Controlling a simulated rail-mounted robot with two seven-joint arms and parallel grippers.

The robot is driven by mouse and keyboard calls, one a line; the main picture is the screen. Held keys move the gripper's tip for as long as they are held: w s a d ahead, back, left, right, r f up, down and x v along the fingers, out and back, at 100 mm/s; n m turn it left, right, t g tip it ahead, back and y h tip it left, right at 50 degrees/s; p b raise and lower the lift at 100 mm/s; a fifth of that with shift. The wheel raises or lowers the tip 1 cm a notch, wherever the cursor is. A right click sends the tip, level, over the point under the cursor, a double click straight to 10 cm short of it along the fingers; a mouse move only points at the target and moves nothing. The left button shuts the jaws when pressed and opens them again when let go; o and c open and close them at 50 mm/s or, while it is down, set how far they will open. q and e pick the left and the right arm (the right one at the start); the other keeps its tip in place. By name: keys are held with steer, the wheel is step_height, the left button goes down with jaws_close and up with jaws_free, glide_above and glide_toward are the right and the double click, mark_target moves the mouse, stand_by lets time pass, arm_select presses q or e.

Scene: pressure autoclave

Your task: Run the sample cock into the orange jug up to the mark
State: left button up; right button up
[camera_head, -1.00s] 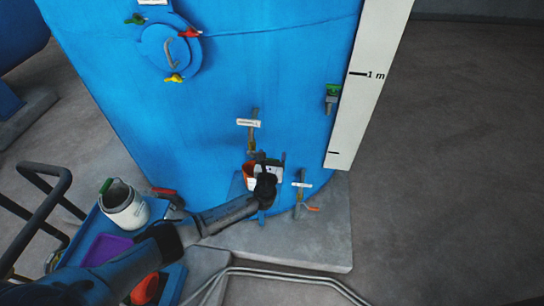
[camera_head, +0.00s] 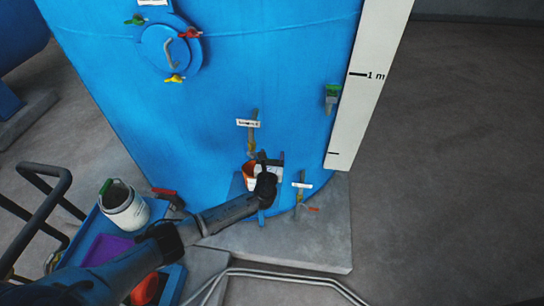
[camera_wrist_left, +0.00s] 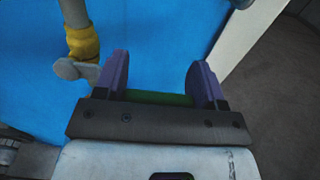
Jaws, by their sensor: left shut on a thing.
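The orange jug (camera_head: 249,170) shows at the foot of the blue tank, below a labelled cock (camera_head: 252,140) and partly hidden by my left gripper (camera_head: 270,160). Its inside and mark cannot be made out. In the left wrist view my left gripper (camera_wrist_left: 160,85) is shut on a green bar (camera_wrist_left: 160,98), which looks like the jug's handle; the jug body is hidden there. A cock with a yellow body (camera_wrist_left: 82,45) and grey lever (camera_wrist_left: 76,70) is just left of the fingers, apart from them. I cannot tell whether liquid runs. My right gripper is not in view.
A second labelled cock (camera_head: 300,190) with an orange lever stands to the right. A blue cart (camera_head: 95,228) at left bears a white jar (camera_head: 126,212), a purple tray (camera_head: 104,250) and another orange item (camera_head: 146,288). Grey pipes (camera_head: 290,275) run along the floor in front.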

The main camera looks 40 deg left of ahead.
arm_select(q)
step_height(320, 180, down, 2)
steer(key=m, duration=0.3)
steer(key=shift+f+p, duration=0.15)
steer(key=shift+p, duration=0.25)
steer(key=o, duration=1)
steer(key=shift+s, duration=0.1)
steer(key=p+v, duration=0.1)
steer(key=v, duration=1.2)
steer(key=shift+s+d, duration=0.2)
steer(key=shift+d, duration=0.1)
